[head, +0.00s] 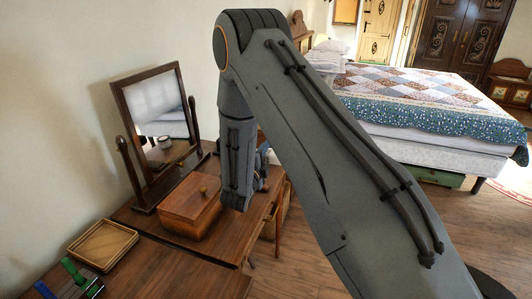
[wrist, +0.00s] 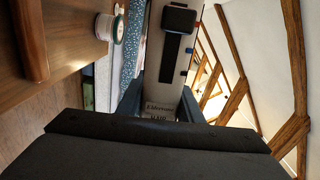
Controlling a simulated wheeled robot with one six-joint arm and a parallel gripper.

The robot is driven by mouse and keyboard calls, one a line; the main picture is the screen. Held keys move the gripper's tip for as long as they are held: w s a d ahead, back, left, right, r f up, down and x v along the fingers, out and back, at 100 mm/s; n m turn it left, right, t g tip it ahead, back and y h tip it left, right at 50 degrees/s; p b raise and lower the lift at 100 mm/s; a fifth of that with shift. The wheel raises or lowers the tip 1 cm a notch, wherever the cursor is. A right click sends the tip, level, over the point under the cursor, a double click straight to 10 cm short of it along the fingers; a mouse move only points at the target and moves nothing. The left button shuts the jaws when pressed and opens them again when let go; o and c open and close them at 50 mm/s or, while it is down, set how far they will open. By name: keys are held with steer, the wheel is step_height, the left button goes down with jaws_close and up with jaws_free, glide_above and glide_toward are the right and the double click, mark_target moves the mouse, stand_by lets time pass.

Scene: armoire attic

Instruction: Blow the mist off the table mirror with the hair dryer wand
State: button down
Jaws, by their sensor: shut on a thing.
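The table mirror (head: 160,108) stands upright and tilted in a dark wooden frame on the dresser, left of my arm in the head view. Its glass looks pale in the upper part; lower down it reflects the bed and a small jar. I cannot tell how much of the paleness is mist. In the wrist view my gripper (wrist: 160,108) is shut on a pale grey wand with a black part, the hair dryer wand (wrist: 155,72), which points away from the camera. In the head view my arm hides most of the gripper and the wand.
A wooden box (head: 190,207) with a round knob stands in front of the mirror. An empty wooden tray (head: 103,244) and green and blue items (head: 75,272) lie at the left. A small jar (wrist: 108,28) shows in the wrist view. The bed (head: 420,110) is behind.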

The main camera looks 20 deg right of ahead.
steer(key=shift+f+b+x, duration=0.55)
steer(key=shift+b+x, duration=0.65)
steer(key=shift+x, duration=1.75)
steer(key=shift+p+v, duration=1.65)
steer(key=shift+v, duration=3.35)
steer(key=shift+r, duration=0.1)
steer(key=w+d+r+p, duration=0.2)
steer(key=w+d+r, duration=0.1)
steer(key=w+r, duration=0.1)
steer(key=shift+r, duration=0.9)
steer(key=shift+s+d+r+p, duration=0.1)
steer(key=shift+s+d+p, duration=0.35)
steer(key=shift+s+d, duration=0.4)
steer(key=shift+s+d+r+p, duration=0.1)
steer(key=shift+s+d+p, duration=0.45)
steer(key=shift+d, duration=0.6)
